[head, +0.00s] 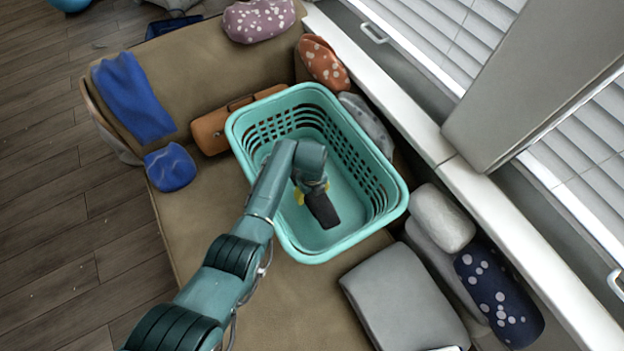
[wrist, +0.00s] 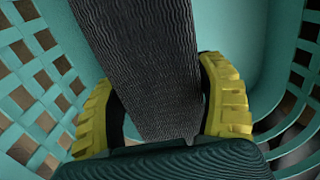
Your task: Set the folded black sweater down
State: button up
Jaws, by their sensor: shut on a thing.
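The folded black sweater (head: 322,209) is a dark, narrow bundle inside the teal laundry basket (head: 397,206). In the wrist view the sweater (wrist: 150,60) shows as dark ribbed cloth between the two yellow fingers of my gripper (wrist: 163,105). My gripper (head: 312,188) is shut on it and reaches down into the basket from above. The basket's perforated walls (wrist: 30,80) surround the gripper in the wrist view. I cannot tell whether the sweater's underside touches the basket floor. No other cloth shows in the visible part of the basket.
The basket stands on a tan sofa (head: 200,225). Around it are a brown bag (head: 212,130), a grey spotted cushion (head: 366,122), an orange spotted cushion (head: 323,62) and a grey cushion (head: 402,300). A white window ledge (head: 420,125) runs along the right. Blue cloths (head: 132,95) lie at the left.

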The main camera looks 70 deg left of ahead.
notch_tip(320, 180, down, 9)
jog(key=b, duration=0.6)
jog(key=shift+f, duration=0.1)
jog(key=o, duration=1.2)
jog(key=shift+d, duration=0.1)
jog(key=shift+o, duration=0.2)
notch_tip(320, 180, up, 12)
jog(key=p, duration=0.8)
jog(key=shift+r, duration=0.2)
